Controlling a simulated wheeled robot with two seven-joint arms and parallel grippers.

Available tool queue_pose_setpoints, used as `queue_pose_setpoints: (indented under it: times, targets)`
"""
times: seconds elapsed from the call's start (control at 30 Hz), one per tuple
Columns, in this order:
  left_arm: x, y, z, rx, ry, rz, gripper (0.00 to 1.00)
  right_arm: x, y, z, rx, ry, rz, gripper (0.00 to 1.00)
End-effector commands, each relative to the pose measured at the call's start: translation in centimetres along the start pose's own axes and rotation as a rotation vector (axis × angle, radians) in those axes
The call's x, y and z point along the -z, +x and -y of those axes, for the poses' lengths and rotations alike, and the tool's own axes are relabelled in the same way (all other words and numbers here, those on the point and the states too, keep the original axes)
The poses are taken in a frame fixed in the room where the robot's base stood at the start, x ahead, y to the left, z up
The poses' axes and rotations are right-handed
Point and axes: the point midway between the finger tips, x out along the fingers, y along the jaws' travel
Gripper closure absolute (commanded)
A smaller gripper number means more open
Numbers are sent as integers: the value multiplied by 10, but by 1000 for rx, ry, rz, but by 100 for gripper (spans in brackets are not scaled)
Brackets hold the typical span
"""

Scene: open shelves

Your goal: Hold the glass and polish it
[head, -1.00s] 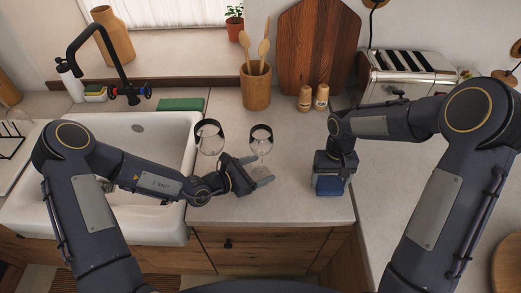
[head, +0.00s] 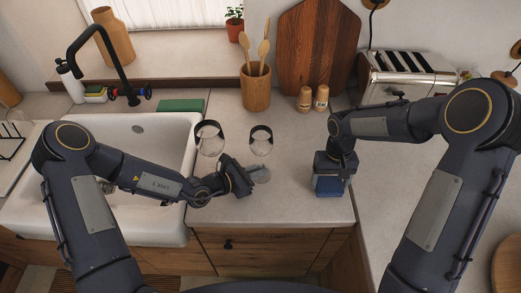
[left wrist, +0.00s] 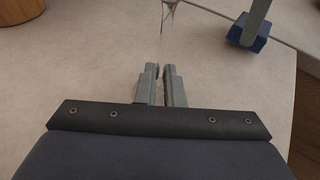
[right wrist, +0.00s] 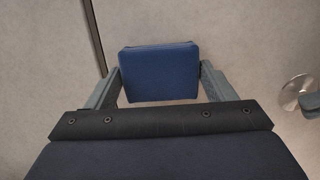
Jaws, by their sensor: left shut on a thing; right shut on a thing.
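A clear stemmed glass (head: 261,146) with a dark band at its rim stands upright at the counter's front, right of the sink. My left gripper (head: 255,175) is shut on its stem, below the bowl; the fingers (left wrist: 166,72) look nearly together in the left wrist view. The glass's round foot (right wrist: 298,92) shows in the right wrist view, beside a left finger. My right gripper (head: 330,178) is shut on a blue sponge block (right wrist: 158,73), gripped by its two sides, which also shows in the head view (head: 328,187). The sponge is apart from the glass.
A second similar glass (head: 209,145) stands close to the left, near the sink (head: 150,228). A wooden utensil cup (head: 256,92), two shakers (head: 313,98) and a toaster (head: 408,75) stand behind. The counter between the glass and the sponge is clear.

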Motion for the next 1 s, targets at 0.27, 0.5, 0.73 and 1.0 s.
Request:
queue_pose_setpoints:
  times: [0.27, 0.5, 0.73, 1.0]
  targets:
    - [0, 0, 0, 0, 0, 0, 100, 0, 0, 0, 0, 0, 0, 45]
    - [0, 0, 0, 0, 0, 0, 100, 0, 0, 0, 0, 0, 0, 45]
    - [0, 0, 0, -1, 0, 0, 100, -14, -4, -15, -52, 18, 1, 45]
    - [0, 0, 0, 0, 0, 0, 100, -50, -12, -46, -228, -56, -7, 45]
